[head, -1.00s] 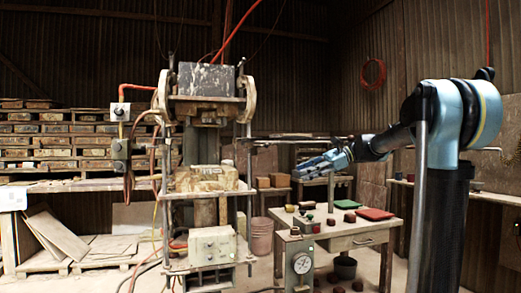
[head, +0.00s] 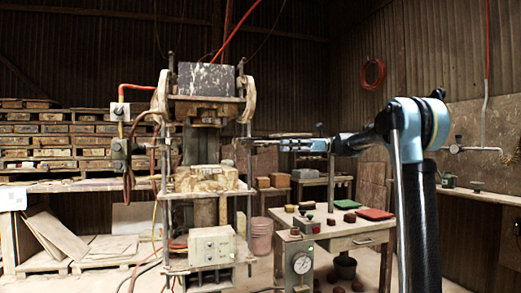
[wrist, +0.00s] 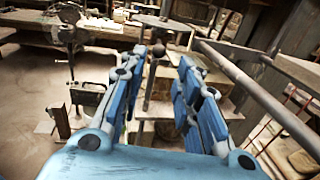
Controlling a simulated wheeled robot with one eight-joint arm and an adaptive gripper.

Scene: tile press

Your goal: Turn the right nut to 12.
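The tile press (head: 208,85) stands left of centre in the head view, with a threaded-looking upright at its right side (head: 248,140). I cannot make out the right nut or any number marks on it. My gripper (head: 284,145) is level, right of the press, with its fingers pointing left, apart from the press frame. In the wrist view my gripper (wrist: 163,57) has its two blue fingers spread with a clear gap. Nothing is visibly gripped.
A work table (head: 340,228) with a green mat (head: 375,213), a red mat and small brown blocks stands below my arm. A horizontal bar (head: 275,136) runs near my gripper. Stacked pallets (head: 60,140) fill the left.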

